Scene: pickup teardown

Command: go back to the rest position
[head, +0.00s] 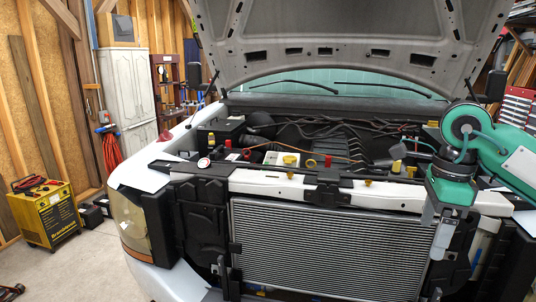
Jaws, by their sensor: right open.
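My right arm, green and grey, comes in from the right over the front of the pickup. My right gripper (447,250) points down in front of the right side of the radiator (325,250). It is open, and I see nothing held in it. Whether its fingers touch the truck front is hard to tell. My left gripper is not in view.
The pickup's raised hood (350,30) hangs over the open engine bay. A pale crossbar (270,184) runs above the radiator. A yellow charger (45,215) stands on the floor at left, near a grey cabinet (127,85).

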